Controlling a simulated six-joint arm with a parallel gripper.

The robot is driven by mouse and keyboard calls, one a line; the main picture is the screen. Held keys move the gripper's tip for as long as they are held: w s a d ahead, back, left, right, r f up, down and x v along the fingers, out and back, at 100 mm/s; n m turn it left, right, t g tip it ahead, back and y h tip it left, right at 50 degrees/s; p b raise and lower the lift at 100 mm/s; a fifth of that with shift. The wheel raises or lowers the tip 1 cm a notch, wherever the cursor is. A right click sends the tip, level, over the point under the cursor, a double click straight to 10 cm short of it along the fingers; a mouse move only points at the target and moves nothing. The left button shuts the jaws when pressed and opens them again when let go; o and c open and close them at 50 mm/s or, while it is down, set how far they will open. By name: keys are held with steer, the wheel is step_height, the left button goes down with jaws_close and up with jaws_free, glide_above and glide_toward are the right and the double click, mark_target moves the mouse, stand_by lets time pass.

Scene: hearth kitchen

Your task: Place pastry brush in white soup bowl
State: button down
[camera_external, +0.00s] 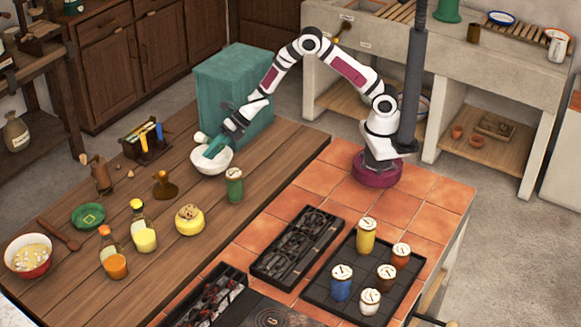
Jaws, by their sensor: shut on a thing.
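The white soup bowl (222,163) stands upright on the wooden table, in front of a large teal box. My gripper (219,136) is just above the bowl, pointing down and to the left. It is shut on a teal thing that looks like the pastry brush (214,148), whose lower end reaches over or into the bowl. I cannot tell whether it touches the bowl. The brush's upper part is hidden by the gripper.
The teal box (235,90) stands close behind the gripper. A small white object (201,137) lies behind the bowl, and a green jar (234,186) stands in front of it. A rack of bottles (147,141) is to the left. Bare wood lies between them.

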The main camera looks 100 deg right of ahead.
mark_target(203, 172)
steer(key=shift+f, duration=1.85)
steer(key=c, duration=0.6)
jaws_free()
step_height(203, 172, up, 7)
